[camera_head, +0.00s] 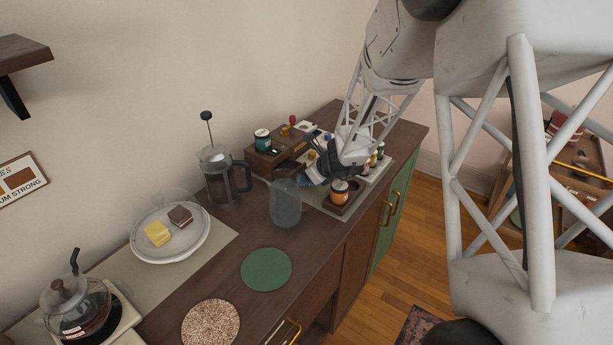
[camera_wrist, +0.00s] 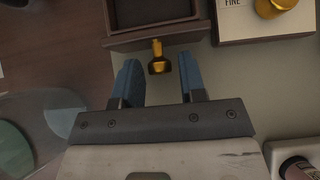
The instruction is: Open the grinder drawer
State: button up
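In the wrist view, a brass knob (camera_wrist: 158,66) sticks out from the dark wooden front (camera_wrist: 150,39) of a box-like piece at the top. A dark recess (camera_wrist: 152,12) shows behind that front; I cannot tell whether it is a drawer's inside or a hollow in the top. My gripper (camera_wrist: 160,75) is open, with one blue fingertip on each side of the knob and a gap on both sides. In the head view my gripper (camera_head: 315,174) is low among the items on the counter, and the arm hides much around it.
A pale box marked "FINE" (camera_wrist: 235,28) with a brass knob is to the right. A French press (camera_head: 222,175) stands farther left.

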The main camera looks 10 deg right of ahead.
jog(key=shift+o, duration=0.8)
jog(key=shift+w+a, duration=0.15)
jog(key=shift+w+a, duration=0.7)
jog(key=shift+a, duration=0.05)
jog(key=shift+r, duration=0.15)
jog(key=v, duration=0.7)
jog(key=shift+s+d+r, duration=0.1)
jog(key=shift+d+r, duration=0.05)
jog(key=s+a+r+n, duration=0.2)
jog(key=s+r+n, duration=0.4)
jog(key=s+r, duration=0.2)
jog(key=s+a+r+n+g, duration=0.1)
jog(key=s+a+r+n, duration=0.1)
jog(key=s+r+n, duration=0.5)
jog(key=shift+s+r+n+g+h, duration=0.3)
jog(key=shift+s+r, duration=0.3)
jog(key=shift+r, duration=1)
